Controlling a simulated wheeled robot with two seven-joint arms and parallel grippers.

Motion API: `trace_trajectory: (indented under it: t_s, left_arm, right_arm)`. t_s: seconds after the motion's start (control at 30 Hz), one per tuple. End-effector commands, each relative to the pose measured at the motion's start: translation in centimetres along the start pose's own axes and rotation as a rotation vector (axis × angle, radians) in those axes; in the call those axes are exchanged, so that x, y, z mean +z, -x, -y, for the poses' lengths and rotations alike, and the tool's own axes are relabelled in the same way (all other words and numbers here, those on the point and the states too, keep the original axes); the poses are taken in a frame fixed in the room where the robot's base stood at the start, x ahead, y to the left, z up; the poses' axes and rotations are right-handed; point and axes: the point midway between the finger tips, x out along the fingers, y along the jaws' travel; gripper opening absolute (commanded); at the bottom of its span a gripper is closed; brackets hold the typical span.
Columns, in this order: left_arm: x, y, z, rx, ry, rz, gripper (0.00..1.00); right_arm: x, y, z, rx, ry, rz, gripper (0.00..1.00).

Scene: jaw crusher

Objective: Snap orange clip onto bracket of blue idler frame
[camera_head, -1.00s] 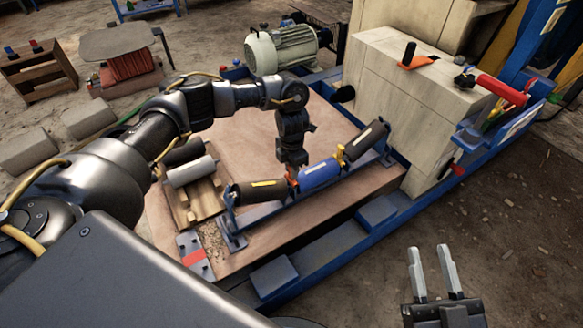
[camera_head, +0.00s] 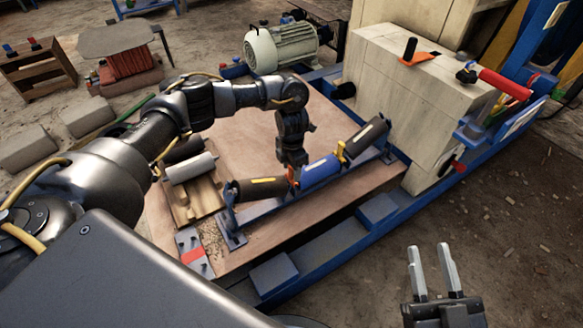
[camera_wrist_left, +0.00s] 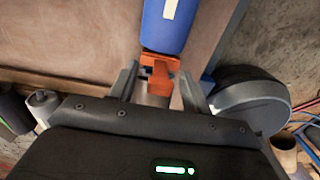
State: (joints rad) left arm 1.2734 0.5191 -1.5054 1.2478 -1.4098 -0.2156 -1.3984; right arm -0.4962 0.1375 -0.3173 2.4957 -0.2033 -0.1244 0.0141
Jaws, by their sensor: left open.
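The blue idler frame (camera_head: 270,208) lies along the brown board, carrying dark end rollers and a blue middle roller (camera_head: 320,170). The orange clip (camera_head: 291,177) sits at the joint between the near dark roller (camera_head: 258,189) and the blue roller. In the left wrist view the orange clip (camera_wrist_left: 160,70) is between the fingers at the end of the blue roller (camera_wrist_left: 168,22). My left gripper (camera_wrist_left: 158,88) is open around the clip, with gaps to both fingers. I cannot tell whether the clip is seated on its bracket. My right gripper (camera_head: 433,272) is open and empty at the lower right.
Spare rollers (camera_head: 191,168) lie on a wooden rack left of the frame. A pale crusher body (camera_head: 415,110) stands behind right. The board (camera_head: 235,130) behind the frame is mostly clear.

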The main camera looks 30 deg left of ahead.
Motion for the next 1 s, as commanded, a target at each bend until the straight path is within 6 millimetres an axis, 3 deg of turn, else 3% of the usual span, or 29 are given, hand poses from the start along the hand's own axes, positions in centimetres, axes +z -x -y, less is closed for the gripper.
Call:
trace_trajectory:
  t_s: [0.23, 0.4, 0.53, 1.0]
  left_arm:
    - [0.0, 0.0, 0.0, 0.0, 0.0, 0.0, 0.48]
    - [0.1, 0.4, 0.0, 0.0, 0.0, 0.002, 0.48]
    - [0.1, 3.6, -0.1, 0.001, -0.001, 0.004, 0.48]
    - [0.0, 9.8, -0.1, 0.001, -0.001, 0.001, 0.48]
  right_arm:
    - [-0.7, -0.1, -0.3, 0.008, 0.002, -0.042, 0.36]
    - [-2.9, -0.4, -1.1, 0.032, 0.007, -0.164, 0.36]
    - [-1.8, -0.4, -0.4, 0.01, 0.002, -0.04, 0.36]
    - [6.0, 2.3, -3.8, 0.12, -0.002, 0.495, 0.36]
